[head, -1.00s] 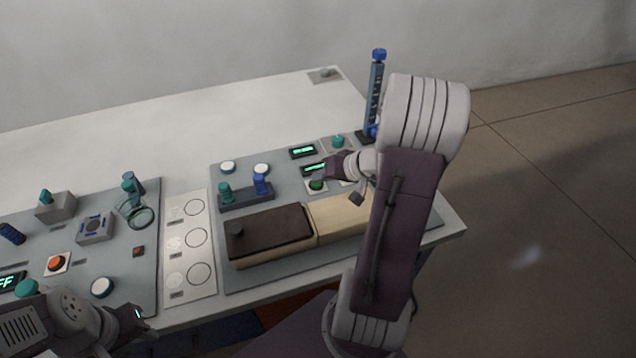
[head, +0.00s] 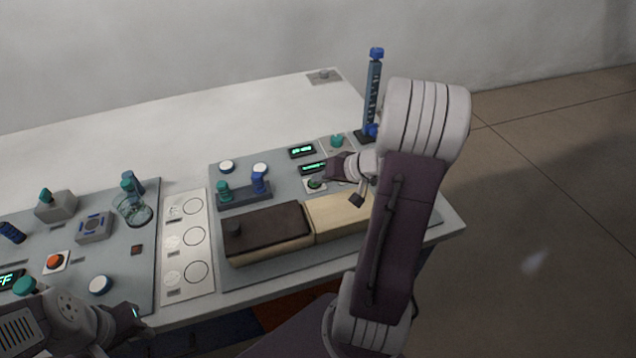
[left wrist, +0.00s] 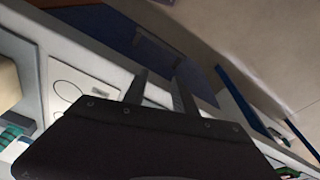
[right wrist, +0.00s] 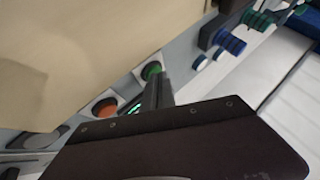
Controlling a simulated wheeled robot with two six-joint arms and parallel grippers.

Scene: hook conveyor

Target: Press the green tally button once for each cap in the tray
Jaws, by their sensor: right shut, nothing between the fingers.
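The green button (head: 315,184) sits on a small pale plate on the right-hand grey panel. It also shows in the right wrist view (right wrist: 151,70). My right gripper (head: 328,177) is shut and empty, its fingertips (right wrist: 160,78) right by the green button; I cannot tell whether they touch it. Two green-lit displays (head: 302,151) lie just behind the button. My left gripper (head: 138,314) is at the table's front edge, its fingers (left wrist: 160,82) apart and empty. No caps are clearly visible; a box with a dark lid (head: 268,228) and a pale wooden section (head: 338,215) stands in front.
A blue-topped column (head: 373,95) stands at the back right. A two-post stand (head: 243,193) and white round knobs (head: 227,166) are left of the button. An orange button (head: 55,261) and a clear glass (head: 133,209) are on the left panel. The table's back is mostly clear.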

